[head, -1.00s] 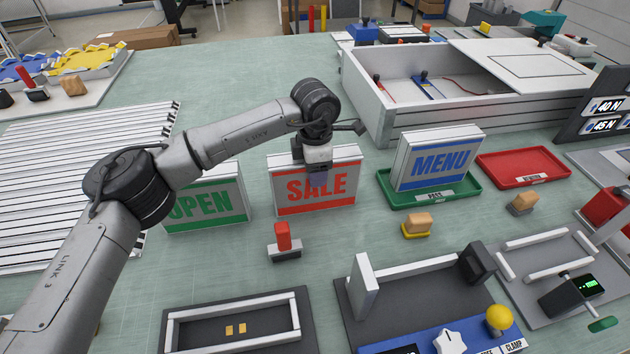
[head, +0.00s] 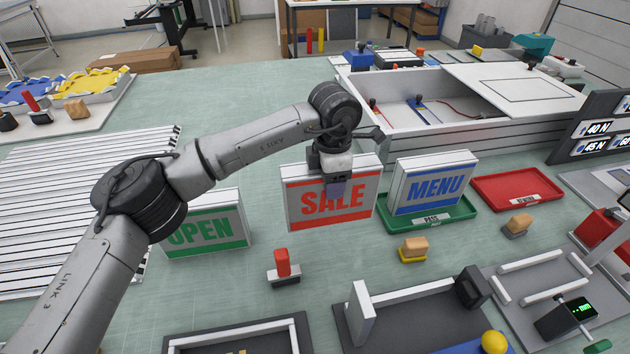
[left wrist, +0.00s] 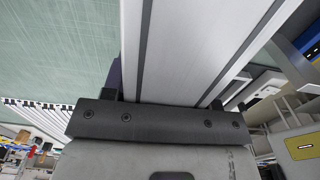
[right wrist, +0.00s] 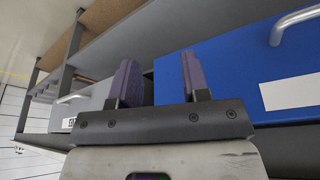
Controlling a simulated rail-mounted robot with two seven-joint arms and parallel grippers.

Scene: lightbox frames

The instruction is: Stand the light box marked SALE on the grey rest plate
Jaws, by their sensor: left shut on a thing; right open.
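The white light box marked SALE (head: 360,207) is upright near the middle of the head view, with red letters. My left gripper (head: 337,187) is shut on its top edge and holds it slightly above the bench. The box's pale, striped edge (left wrist: 185,50) runs away from the jaws in the left wrist view. My right gripper (right wrist: 157,80) is open and empty, beside a blue drawer front (right wrist: 220,80). Several grey plates show: a left-front one with a white frame (head: 238,332), a central one (head: 412,310) and a right one with white rails (head: 545,283). I cannot tell which is the rest plate.
The OPEN box (head: 228,228) stands left of the SALE box. The MENU box (head: 435,185) stands in a green tray (head: 462,212), close on the right. A red tray (head: 520,188) lies beyond. A red-topped stamp (head: 282,265) and a wooden-topped one (head: 413,247) stand in front.

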